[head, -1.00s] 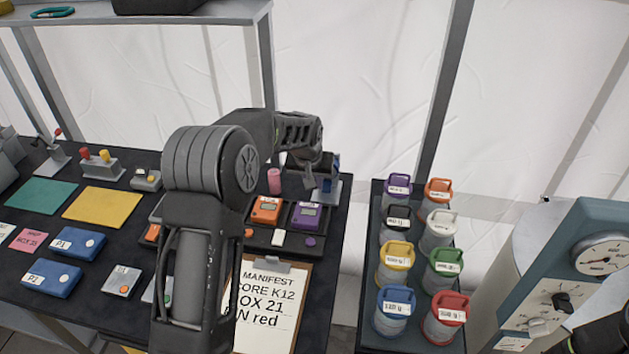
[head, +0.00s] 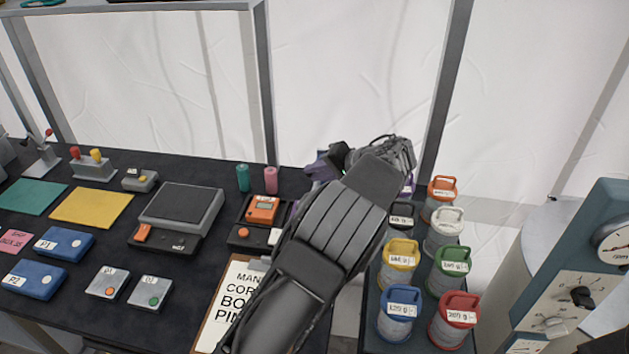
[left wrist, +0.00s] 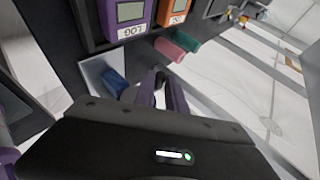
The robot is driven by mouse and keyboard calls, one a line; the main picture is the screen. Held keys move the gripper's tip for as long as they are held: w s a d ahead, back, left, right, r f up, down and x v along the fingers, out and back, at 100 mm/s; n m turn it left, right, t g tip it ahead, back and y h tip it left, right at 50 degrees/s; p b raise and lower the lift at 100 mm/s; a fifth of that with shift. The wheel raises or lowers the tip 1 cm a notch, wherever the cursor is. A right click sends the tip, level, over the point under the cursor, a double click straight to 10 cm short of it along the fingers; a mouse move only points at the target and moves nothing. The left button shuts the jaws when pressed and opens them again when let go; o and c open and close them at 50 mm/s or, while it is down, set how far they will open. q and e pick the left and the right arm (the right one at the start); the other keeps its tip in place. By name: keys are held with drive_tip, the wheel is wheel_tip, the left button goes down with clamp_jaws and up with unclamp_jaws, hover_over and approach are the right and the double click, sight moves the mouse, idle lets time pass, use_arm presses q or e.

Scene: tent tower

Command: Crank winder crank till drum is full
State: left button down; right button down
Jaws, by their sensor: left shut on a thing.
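The winder shows in the left wrist view as a grey plate (left wrist: 94,68) with a blue part (left wrist: 116,82) beside my fingers. My left gripper (left wrist: 162,82) is shut on a small dark piece there, which looks like the crank's handle. In the head view my left gripper (head: 318,168) is at the right end of the table, its fingers pointing left. My forearm and wrist hide the winder there. How full the drum is cannot be told. My right gripper is not in view.
Orange (head: 263,209) and purple (left wrist: 128,14) devices stand beside the winder, with green (head: 243,178) and pink (head: 271,180) cylinders near. A clipboard (head: 236,290) lies in front. Several lidded canisters, one yellow (head: 399,262), stand right of my arm. A gauge panel (head: 570,290) is at the far right.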

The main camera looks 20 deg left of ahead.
use_arm(q)
drive_tip(key=shift+w+d+r+m+y+b, duration=0.1)
drive_tip(key=shift+d+m+y+b, duration=0.25)
drive_tip(key=shift+y+b, duration=0.7)
drive_tip(key=shift+w+d+r+m+y+b, duration=0.15)
drive_tip(key=shift+m+y+b, duration=0.25)
drive_tip(key=shift+y+b, duration=0.6)
drive_tip(key=shift+s+d+f+m+y+b, duration=0.1)
drive_tip(key=shift+d+m+y+b, duration=0.4)
drive_tip(key=shift+y, duration=0.85)
drive_tip(key=shift+a+r, duration=0.1)
drive_tip(key=shift+a, duration=0.05)
drive_tip(key=c, duration=1.4)
unclamp_jaws()
drive_tip(key=shift+o, duration=0.2)
drive_tip(key=s+d+b, duration=0.1)
drive_tip(key=d, duration=0.6)
drive_tip(key=shift+d+b, duration=0.3)
drive_tip(key=shift+d, duration=0.05)
